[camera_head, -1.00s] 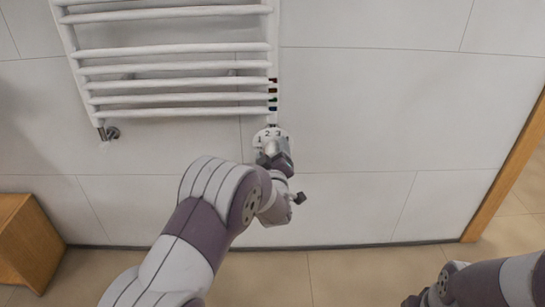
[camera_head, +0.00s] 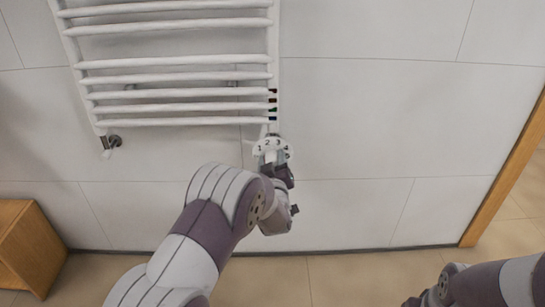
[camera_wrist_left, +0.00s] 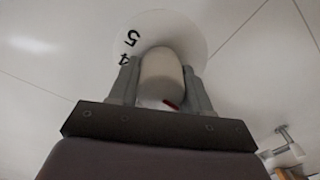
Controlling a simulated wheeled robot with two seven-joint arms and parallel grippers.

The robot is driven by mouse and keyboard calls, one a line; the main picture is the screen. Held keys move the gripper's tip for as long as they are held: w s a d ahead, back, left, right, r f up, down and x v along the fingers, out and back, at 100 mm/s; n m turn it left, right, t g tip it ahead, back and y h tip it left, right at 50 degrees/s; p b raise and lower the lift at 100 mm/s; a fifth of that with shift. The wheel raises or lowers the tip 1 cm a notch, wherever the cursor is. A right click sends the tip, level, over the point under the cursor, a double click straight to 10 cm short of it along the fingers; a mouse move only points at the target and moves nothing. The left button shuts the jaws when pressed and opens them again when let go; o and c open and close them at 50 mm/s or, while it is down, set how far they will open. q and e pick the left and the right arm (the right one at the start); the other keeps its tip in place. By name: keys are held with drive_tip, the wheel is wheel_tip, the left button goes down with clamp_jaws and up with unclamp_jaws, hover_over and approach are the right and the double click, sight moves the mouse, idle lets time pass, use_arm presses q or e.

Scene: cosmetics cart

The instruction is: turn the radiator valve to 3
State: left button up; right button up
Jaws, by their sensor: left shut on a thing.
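The radiator valve has a white numbered dial (camera_head: 262,147) below the right end of the towel radiator (camera_head: 175,62). My left gripper (camera_wrist_left: 160,85) is shut on the pale rounded valve knob (camera_wrist_left: 163,75), one finger on each side. In the left wrist view the dial (camera_wrist_left: 190,30) shows 5 and 4 behind the knob. A small red mark shows low on the knob. In the head view my gripper hides the knob. My right gripper is out of view.
Small coloured marks (camera_head: 272,104) run along the radiator's right upright. Another pipe fitting (camera_head: 112,142) is at the radiator's lower left. A wooden cabinet (camera_head: 30,245) stands at left and a wooden door frame (camera_head: 510,155) at right. The wall right of the valve is bare.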

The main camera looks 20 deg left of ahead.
use_arm(q)
drive_tip(key=m+p, duration=0.1)
drive_tip(key=m, duration=0.1)
drive_tip(key=m+p, duration=0.3)
drive_tip(key=shift+r+m, duration=0.25)
drive_tip(key=shift+m, duration=0.05)
drive_tip(key=m+p, duration=0.3)
drive_tip(key=m, duration=0.2)
drive_tip(key=shift+d+p, duration=0.15)
drive_tip(key=shift+p, duration=0.15)
drive_tip(key=m+p, duration=0.2)
drive_tip(key=m, duration=0.3)
drive_tip(key=shift+f+m+p, duration=0.1)
drive_tip(key=shift+m+p, duration=0.3)
drive_tip(key=shift+d+f+m+p, duration=0.15)
drive_tip(key=shift+m+p, duration=0.65)
drive_tip(key=shift+m, duration=1.4)
drive_tip(key=shift+f, duration=0.1)
drive_tip(key=o, duration=1)
drive_tip(key=shift+w, duration=0.1)
